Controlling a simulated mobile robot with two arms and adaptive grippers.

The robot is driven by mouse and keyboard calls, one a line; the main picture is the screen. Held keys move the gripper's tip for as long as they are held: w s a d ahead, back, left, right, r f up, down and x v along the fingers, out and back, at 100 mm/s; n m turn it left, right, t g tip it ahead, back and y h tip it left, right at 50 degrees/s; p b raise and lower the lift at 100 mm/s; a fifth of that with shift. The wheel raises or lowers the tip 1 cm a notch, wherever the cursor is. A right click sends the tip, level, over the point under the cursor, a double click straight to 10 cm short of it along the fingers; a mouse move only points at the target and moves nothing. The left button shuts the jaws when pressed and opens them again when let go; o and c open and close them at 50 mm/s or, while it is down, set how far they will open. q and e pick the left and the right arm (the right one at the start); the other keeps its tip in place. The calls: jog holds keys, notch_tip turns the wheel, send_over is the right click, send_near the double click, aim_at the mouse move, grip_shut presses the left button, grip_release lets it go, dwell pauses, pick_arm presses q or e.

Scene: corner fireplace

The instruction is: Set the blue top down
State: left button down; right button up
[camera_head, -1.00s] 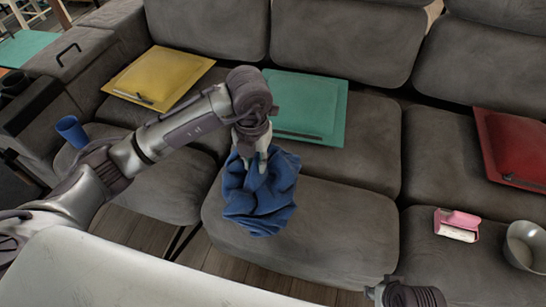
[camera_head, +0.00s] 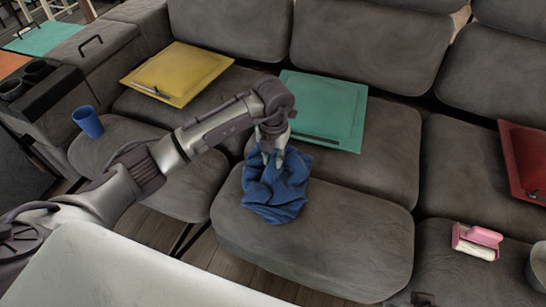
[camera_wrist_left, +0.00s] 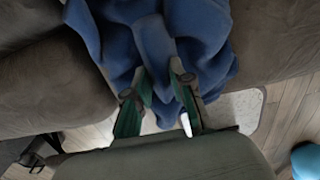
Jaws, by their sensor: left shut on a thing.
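The blue top (camera_head: 277,190) is a crumpled bundle of cloth at the middle of the grey sofa (camera_head: 330,245), over the front seat cushion in the head view. My left gripper (camera_head: 272,157) is shut on its upper part from above. In the left wrist view the blue cloth (camera_wrist_left: 165,40) hangs around and beyond the fingers (camera_wrist_left: 160,105). I cannot tell whether the lower folds rest on the cushion or hang just above it. My right gripper is not clearly in view; only a dark bit of my own body shows at the bottom edge.
A yellow folder-like panel (camera_head: 178,72), a green one (camera_head: 325,108) and a red one (camera_head: 527,160) lie on the sofa. A blue cup (camera_head: 88,122) stands at the left. A pink and white item (camera_head: 477,241) lies at the right. The cushion right of the cloth is clear.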

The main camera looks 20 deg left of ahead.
pick_arm(q)
jog(key=c, duration=1.5)
grip_release()
jog(key=shift+f, duration=0.2)
jog(key=o, duration=0.5)
pick_arm(e)
jog(key=shift+f, duration=0.1)
pick_arm(q)
jog(key=shift+r, duration=0.1)
jog(key=shift+r, duration=0.2)
notch_tip(320, 180, up, 4)
jog(key=shift+r+p, duration=0.15)
jog(key=shift+p, duration=0.4)
jog(key=shift+r+p, duration=0.6)
jog(key=shift+r, duration=3.2)
pick_arm(e)
jog(key=shift+x, duration=2.75)
